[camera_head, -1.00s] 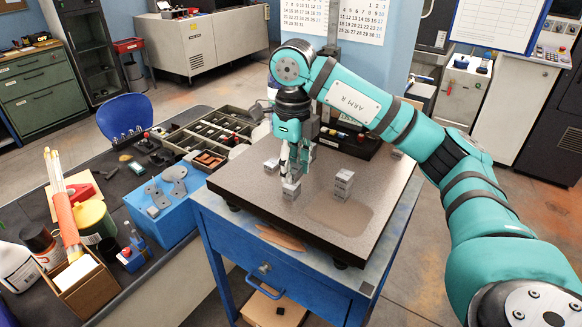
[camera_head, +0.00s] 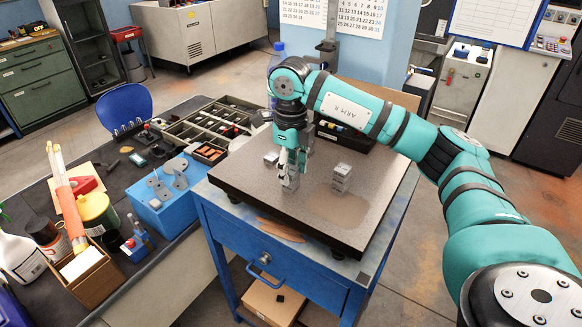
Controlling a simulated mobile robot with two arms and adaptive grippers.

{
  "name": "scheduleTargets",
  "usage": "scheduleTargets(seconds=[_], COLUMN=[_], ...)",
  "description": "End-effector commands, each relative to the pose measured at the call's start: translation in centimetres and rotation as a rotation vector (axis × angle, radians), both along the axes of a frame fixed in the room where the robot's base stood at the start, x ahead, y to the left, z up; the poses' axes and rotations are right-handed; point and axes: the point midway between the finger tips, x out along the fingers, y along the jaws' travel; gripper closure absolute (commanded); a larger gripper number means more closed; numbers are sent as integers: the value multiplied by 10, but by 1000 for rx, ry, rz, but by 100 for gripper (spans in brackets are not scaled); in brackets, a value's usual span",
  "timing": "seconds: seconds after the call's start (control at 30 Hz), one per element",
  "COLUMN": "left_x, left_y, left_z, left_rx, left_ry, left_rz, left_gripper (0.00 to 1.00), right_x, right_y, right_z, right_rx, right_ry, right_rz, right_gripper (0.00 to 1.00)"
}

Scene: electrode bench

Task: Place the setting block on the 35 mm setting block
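My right gripper (camera_head: 289,172) points down over the granite plate (camera_head: 240,178). Its fingertips are at a small grey metal block (camera_head: 290,185) standing on the plate near its middle. The fingers partly cover this block, and I cannot tell whether they are closed on it. A taller grey stack of blocks (camera_head: 341,179) stands to the right, apart from the gripper. The size markings are too small to read, so I cannot tell which is the 35 mm setting block. My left gripper is out of view.
The plate rests on a blue cabinet (camera_head: 290,262). To the left is a dark bench with a blue box (camera_head: 168,212), a divided tray (camera_head: 205,127), bottles and a cardboard box (camera_head: 90,278). The plate's front right area is clear.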

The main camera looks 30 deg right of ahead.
Motion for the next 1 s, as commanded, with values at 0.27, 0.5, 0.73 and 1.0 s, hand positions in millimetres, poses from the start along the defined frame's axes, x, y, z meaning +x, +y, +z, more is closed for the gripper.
scheduleTargets(seconds=[0.27,0.5,0.73,1.0], left_x=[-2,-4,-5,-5], left_y=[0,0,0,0], left_z=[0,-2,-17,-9], left_rx=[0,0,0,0], left_ry=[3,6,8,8], left_rz=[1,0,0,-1], left_gripper=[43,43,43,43], right_x=[0,1,1,1], right_y=[0,0,0,0], right_z=[1,11,58,108], right_rx=[0,1,0,-1], right_ry=[0,-4,-8,-4], right_rz=[-1,-1,0,-2], right_gripper=[43,43,43,43])
